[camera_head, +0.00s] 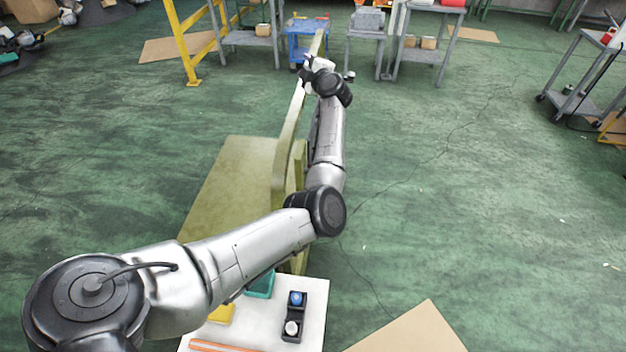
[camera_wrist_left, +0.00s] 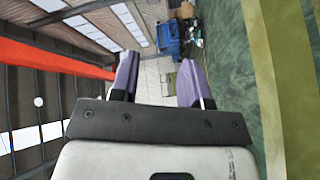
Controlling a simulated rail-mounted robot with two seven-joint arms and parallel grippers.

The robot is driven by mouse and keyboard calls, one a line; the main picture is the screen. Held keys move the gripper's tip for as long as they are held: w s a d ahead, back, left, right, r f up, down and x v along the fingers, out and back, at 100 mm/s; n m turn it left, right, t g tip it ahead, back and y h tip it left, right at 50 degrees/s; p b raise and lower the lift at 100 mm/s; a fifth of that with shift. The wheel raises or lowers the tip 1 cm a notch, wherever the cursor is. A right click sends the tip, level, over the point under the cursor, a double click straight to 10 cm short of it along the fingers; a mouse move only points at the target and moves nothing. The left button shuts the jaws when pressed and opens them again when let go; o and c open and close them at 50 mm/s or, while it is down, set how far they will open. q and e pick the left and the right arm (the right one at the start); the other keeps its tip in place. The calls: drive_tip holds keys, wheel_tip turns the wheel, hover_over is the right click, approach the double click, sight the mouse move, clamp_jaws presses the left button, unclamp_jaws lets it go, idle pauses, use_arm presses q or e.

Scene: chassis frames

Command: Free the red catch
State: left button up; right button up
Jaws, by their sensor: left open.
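I cannot make out a red catch in either view. The olive chassis frame (camera_head: 284,160) stands in the middle of the head view, with a long rail running away from me. Its olive edge also shows at the right of the left wrist view (camera_wrist_left: 264,70). My left arm reaches forward along the rail, and my left gripper (camera_head: 307,62) is at its far part, small and partly hidden by the wrist. In the left wrist view the two purple fingers (camera_wrist_left: 157,78) stand apart with nothing between them. My right gripper is in neither view.
A white table (camera_head: 314,320) in front holds a black box (camera_head: 295,315) with blue and white knobs, a teal piece, a yellow piece and an orange bar. A blue cart (camera_head: 298,45) and grey carts stand at the back. Green floor to the right is mostly clear.

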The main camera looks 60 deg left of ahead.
use_arm(q)
drive_tip(key=d+f+m+g+h+b, duration=0.1)
drive_tip(key=d+f+g+h, duration=0.2)
drive_tip(key=d+f+h, duration=0.5)
drive_tip(key=d+f+m+g+h+b, duration=0.1)
drive_tip(key=d+f+g+h, duration=0.1)
drive_tip(key=d+f+h, duration=0.7)
drive_tip(key=s+a+f, duration=0.1)
drive_tip(key=a+f, duration=0.1)
drive_tip(key=f, duration=0.2)
drive_tip(key=s+a+f+y, duration=0.1)
drive_tip(key=a+f, duration=0.1)
drive_tip(key=f, duration=0.2)
drive_tip(key=s+a+f+y, duration=0.1)
drive_tip(key=s+a+f, duration=0.1)
drive_tip(key=f, duration=0.2)
drive_tip(key=shift+b, duration=0.35)
drive_tip(key=shift+x, duration=0.95)
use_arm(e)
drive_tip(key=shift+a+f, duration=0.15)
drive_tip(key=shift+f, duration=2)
use_arm(q)
drive_tip(key=shift+c, duration=0.4)
clamp_jaws()
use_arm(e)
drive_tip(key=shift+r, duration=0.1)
